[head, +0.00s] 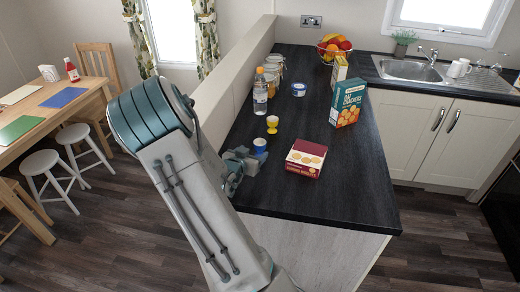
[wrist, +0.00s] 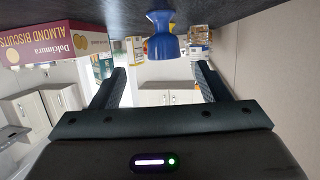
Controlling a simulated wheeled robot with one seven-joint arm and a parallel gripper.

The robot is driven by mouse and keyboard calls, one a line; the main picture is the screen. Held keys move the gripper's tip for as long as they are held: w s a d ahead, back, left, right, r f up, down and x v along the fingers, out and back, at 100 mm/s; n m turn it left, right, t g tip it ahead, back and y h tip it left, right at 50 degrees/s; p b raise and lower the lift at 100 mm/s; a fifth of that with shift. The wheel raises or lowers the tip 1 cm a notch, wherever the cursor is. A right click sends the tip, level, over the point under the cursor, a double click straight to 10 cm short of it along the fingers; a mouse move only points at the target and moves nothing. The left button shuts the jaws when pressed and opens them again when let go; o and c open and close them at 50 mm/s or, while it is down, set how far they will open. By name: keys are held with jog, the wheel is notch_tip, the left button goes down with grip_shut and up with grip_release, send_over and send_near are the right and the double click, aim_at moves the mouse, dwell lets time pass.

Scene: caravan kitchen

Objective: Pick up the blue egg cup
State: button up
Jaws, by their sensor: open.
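The blue egg cup (head: 260,145) stands on the dark worktop, near its left edge. My gripper (head: 245,158) is just beside it, on the near left side, low over the worktop. In the wrist view, which is upside down, the blue egg cup (wrist: 163,47) appears upright on the worktop. It lies ahead of my gripper (wrist: 158,72), in line with the gap between the two spread fingers. The fingers are open and empty. In the head view I cannot tell whether a finger touches the cup.
A yellow egg cup (head: 272,124) stands just behind the blue one, with a bottle (head: 260,95) beyond. A red biscuit box (head: 306,158) lies to the right. A cracker box (head: 347,103) stands farther back. A low wall (head: 232,85) runs along the worktop's left edge.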

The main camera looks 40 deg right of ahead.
aim_at(262, 141)
jog(key=x, duration=0.1)
jog(key=p+x, duration=0.1)
jog(key=x, duration=0.1)
jog(key=r+p+x, duration=0.1)
jog(key=x, duration=0.1)
jog(key=shift+w+d, duration=0.1)
jog(key=shift+w, duration=0.25)
jog(key=shift+w+d+f, duration=0.25)
jog(key=shift+d, duration=0.1)
jog(key=c, duration=1.1)
